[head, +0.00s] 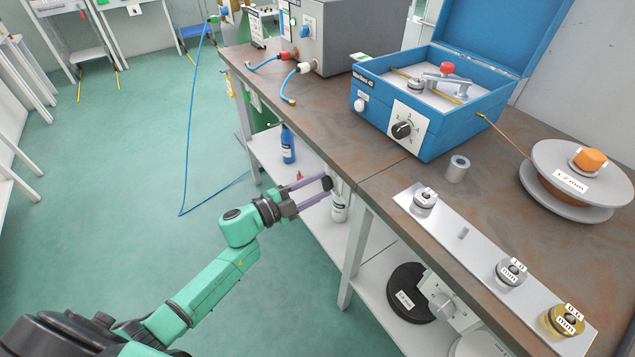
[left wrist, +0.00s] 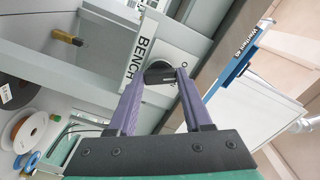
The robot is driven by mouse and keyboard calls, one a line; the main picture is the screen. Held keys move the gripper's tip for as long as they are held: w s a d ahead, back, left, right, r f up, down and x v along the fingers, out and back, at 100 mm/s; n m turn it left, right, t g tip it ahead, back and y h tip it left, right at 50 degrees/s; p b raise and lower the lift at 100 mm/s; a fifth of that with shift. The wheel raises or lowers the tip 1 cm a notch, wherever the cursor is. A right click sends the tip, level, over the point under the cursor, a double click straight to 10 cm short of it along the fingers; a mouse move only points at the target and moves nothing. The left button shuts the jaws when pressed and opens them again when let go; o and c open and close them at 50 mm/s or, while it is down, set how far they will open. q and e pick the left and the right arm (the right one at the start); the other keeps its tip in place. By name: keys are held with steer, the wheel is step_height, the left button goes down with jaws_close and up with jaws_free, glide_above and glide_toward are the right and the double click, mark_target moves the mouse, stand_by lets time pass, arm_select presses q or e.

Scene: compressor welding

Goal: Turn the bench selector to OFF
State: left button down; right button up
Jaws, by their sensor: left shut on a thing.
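The bench selector is a black knob (left wrist: 160,70) on a pale plate under the bench edge, beside a white label (left wrist: 143,52) reading "BENCH". In the head view the knob (head: 327,183) shows as a dark end at the fingertips. My left gripper (head: 318,193) reaches in from the left with purple fingers, and in the left wrist view the gripper (left wrist: 161,78) is shut on the knob. The knob's exact pointer direction cannot be told. My right gripper is not in view.
The workbench top (head: 330,120) overhangs a lower shelf (head: 310,215) with a blue bottle (head: 288,145) and a white canister (head: 339,208). A blue welder box (head: 430,105) and a wire spool (head: 575,180) stand on top.

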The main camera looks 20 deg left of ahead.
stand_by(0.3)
arm_select(q)
steer(key=shift+c, duration=1.6)
jaws_free()
steer(key=v, duration=1.4)
steer(key=shift+s, duration=0.25)
steer(key=shift+a, duration=0.1)
